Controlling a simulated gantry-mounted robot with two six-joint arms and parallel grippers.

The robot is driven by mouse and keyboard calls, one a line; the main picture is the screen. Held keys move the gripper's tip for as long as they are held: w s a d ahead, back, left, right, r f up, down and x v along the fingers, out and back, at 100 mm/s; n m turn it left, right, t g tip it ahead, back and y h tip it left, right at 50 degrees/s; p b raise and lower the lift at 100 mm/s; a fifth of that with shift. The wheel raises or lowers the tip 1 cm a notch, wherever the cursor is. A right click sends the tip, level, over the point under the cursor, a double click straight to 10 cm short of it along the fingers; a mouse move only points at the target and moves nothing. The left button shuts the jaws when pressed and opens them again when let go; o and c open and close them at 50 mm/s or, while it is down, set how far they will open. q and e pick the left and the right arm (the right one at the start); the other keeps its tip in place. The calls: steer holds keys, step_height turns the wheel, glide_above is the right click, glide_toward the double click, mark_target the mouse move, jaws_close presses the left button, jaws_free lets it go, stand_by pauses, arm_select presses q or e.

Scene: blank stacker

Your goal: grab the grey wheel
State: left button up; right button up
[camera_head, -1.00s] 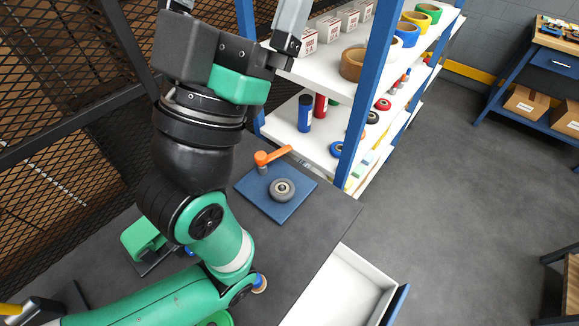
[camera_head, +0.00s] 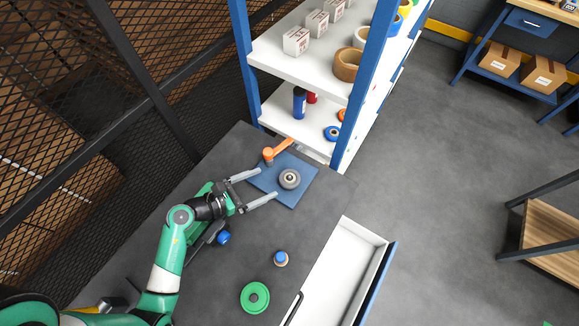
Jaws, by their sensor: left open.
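The grey wheel (camera_head: 289,179) lies flat on a blue square plate (camera_head: 292,200) on the dark table. An orange-handled clamp or lever (camera_head: 277,150) stands at the plate's back left corner. My left gripper (camera_head: 268,183) is open and empty. Its two fingers reach over the plate's left side, pointing at the wheel, with a gap left before the wheel. My right gripper is not in view.
A green ring (camera_head: 255,297) and a small blue-topped knob (camera_head: 281,258) are on the table front. An open white drawer (camera_head: 338,270) juts out at right. A blue-and-white shelf (camera_head: 300,65) stands behind. Mesh fencing is at left.

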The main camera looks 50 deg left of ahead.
mark_target(288, 179)
arm_select(q)
steer(key=shift+s+d+f+g, duration=0.1)
steer(key=shift+s+f+g, duration=0.3)
steer(key=shift+s+f, duration=0.55)
steer(key=b+x, duration=0.1)
steer(key=x, duration=0.6)
steer(key=shift+r+b, duration=0.15)
steer(key=shift+b, duration=0.2)
steer(key=shift+w, duration=0.35)
steer(key=b+x, duration=0.1)
steer(key=x, duration=0.3)
steer(key=shift+w+d, duration=0.2)
steer(key=shift+w, duration=0.1)
steer(key=c, duration=1.1)
steer(key=shift+c, duration=0.2)
